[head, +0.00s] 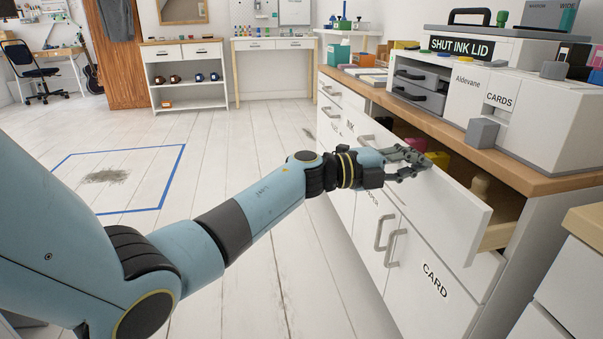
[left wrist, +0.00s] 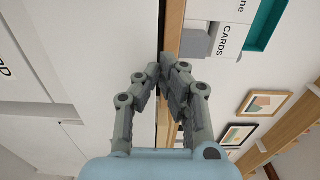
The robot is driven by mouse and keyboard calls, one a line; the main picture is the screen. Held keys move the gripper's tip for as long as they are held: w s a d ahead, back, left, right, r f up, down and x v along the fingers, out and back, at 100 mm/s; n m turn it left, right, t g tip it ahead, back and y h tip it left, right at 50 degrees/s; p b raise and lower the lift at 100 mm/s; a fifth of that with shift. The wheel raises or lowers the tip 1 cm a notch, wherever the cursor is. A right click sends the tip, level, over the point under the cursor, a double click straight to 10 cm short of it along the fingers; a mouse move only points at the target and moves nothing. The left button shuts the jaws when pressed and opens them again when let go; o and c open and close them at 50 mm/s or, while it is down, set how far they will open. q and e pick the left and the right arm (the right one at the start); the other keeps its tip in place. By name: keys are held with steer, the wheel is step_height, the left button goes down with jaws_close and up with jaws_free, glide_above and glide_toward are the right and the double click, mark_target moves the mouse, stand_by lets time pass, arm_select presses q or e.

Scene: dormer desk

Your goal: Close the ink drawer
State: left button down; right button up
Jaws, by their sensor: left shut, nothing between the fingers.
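A wide white drawer (head: 445,200) stands pulled out from the cabinet under the worktop. Red and yellow items and a tan bottle (head: 480,184) show inside it. An INK label (head: 350,125) shows to the left of my wrist; I cannot tell whether it is on this drawer's front. My left gripper (head: 424,160) is shut and empty at the upper edge of the open drawer front. In the left wrist view, its fingertips (left wrist: 168,66) meet beside the dark gap between the white front and the wooden edge. Contact is unclear. My right gripper is out of view.

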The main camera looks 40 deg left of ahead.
arm_select(q)
steer(key=shift+x, duration=2.3)
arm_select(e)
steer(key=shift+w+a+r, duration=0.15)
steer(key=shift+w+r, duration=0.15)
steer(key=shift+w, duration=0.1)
arm_select(q)
steer(key=shift+f, duration=0.1)
